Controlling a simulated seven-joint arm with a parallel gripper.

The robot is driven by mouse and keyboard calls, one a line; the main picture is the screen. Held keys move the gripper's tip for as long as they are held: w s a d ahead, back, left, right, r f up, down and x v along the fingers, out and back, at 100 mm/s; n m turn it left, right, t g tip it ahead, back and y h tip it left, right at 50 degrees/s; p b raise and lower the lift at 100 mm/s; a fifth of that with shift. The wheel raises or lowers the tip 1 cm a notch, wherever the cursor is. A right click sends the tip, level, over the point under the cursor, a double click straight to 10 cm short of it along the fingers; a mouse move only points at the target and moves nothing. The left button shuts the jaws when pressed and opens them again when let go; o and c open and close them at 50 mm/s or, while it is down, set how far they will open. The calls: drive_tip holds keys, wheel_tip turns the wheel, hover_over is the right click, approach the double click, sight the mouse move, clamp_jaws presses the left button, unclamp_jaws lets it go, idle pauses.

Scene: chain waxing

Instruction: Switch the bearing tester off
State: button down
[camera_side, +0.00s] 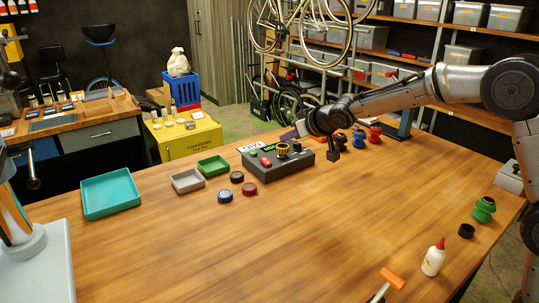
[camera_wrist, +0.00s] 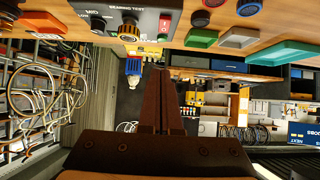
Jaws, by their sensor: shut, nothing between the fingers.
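A teal tray (camera_side: 110,194), a grey tray (camera_side: 188,180) and a green tray (camera_side: 213,166) stand left of the tester. Blue, red and black round caps lie in front. Coloured spools stand behind right. A white bottle (camera_side: 434,258) stands front right. The bench middle is clear.

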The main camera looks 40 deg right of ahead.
hover_over(266, 159)
drive_tip(key=s, duration=0.3)
drive_tip(key=f, duration=0.6)
drive_tip(key=shift+w, duration=0.2)
drive_tip(key=shift+w+f, duration=0.15)
drive_tip(key=shift+f, duration=0.75)
drive_tip(key=shift+w+f, duration=0.15)
drive_tip(key=shift+f, duration=0.75)
drive_tip(key=shift+w+f, duration=0.2)
drive_tip(key=shift+f, duration=0.1)
drive_tip(key=shift+w, duration=0.15)
drive_tip(key=shift+w+r, duration=0.3)
drive_tip(key=shift+w, duration=0.3)
